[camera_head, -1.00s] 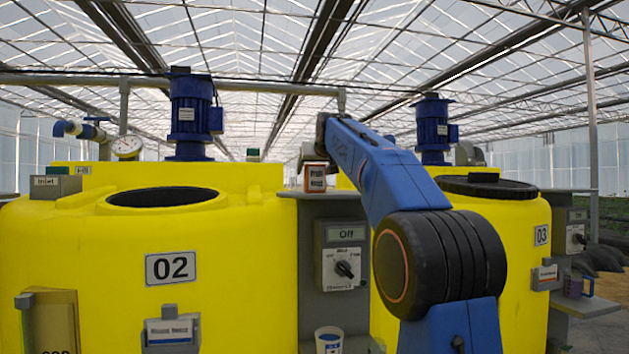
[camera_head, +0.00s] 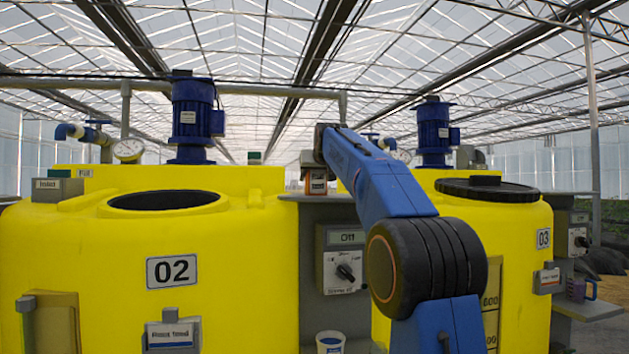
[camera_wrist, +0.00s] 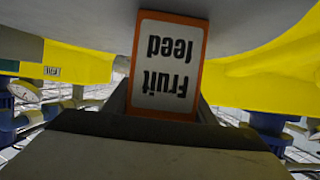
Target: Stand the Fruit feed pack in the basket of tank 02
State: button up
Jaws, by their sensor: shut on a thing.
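The Fruit feed pack (camera_wrist: 168,62) is an orange-edged box with a white label, upside down in the wrist view. My gripper (camera_wrist: 160,108) is shut on it. In the head view the pack (camera_head: 317,183) is small, at the end of my blue arm, above the grey panel between the tanks. Tank 02 (camera_head: 240,260) is the yellow tank at left, with a round dark opening (camera_head: 163,200) in its top. The pack is to the right of this opening. I cannot make out a basket inside the opening.
A blue motor (camera_head: 192,120) stands behind the opening. A grey control box (camera_head: 341,260) reading Off and a cup (camera_head: 330,343) are between the tanks. Tank 03 (camera_head: 525,230) has a dark lid. A labelled grey holder (camera_head: 172,334) is on tank 02's front.

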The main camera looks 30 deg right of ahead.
jog(key=s+f+v, duration=0.1)
jog(key=f+v, duration=0.2)
jog(key=v, duration=1.5)
jog(key=shift+s+a+f, duration=0.15)
jog(key=shift+s, duration=0.1)
